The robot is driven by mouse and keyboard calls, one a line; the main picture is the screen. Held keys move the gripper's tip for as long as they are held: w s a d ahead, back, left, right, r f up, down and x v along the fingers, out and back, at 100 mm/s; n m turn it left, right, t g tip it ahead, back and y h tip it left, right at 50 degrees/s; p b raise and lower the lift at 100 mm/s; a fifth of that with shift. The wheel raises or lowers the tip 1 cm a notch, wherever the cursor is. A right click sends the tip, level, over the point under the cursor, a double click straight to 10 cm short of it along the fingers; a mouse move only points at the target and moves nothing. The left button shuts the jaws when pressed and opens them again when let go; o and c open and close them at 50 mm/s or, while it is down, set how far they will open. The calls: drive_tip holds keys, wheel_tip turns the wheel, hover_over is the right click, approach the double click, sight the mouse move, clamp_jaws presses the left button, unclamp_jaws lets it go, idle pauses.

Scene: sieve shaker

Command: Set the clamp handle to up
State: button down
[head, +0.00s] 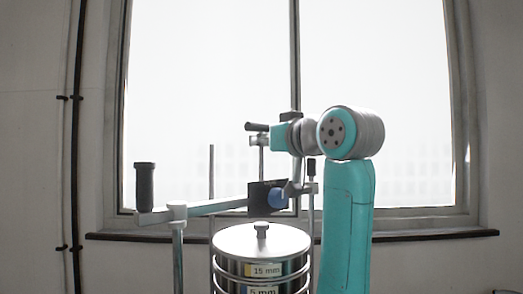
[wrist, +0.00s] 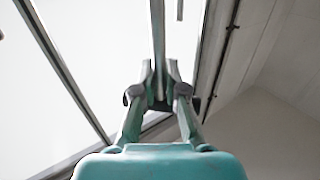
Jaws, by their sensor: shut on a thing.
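A round metal sieve stack (head: 262,243) stands at lower centre in the head view, with a small knob on its lid. My gripper (head: 264,137) is above and behind the stack, at the left end of my teal arm. In the wrist view the two fingers of my gripper (wrist: 160,78) are closed in on a slim grey bar, which I take for the clamp handle (wrist: 158,30). It runs from between the fingers to the top edge. In the head view the grip is small and partly hidden, and I cannot judge the handle's exact angle.
A grey cross bar (head: 222,206) reaches left from a black block (head: 260,195) above the stack. Its left end carries an upright black grip (head: 145,186). Slim upright rods (head: 211,178) stand beside the stack. A large window (head: 205,75) fills the back wall.

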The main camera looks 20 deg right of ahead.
drive_tip(key=shift+r, duration=0.65)
drive_tip(key=c, duration=1.2)
unclamp_jaws()
drive_tip(key=v, duration=1.2)
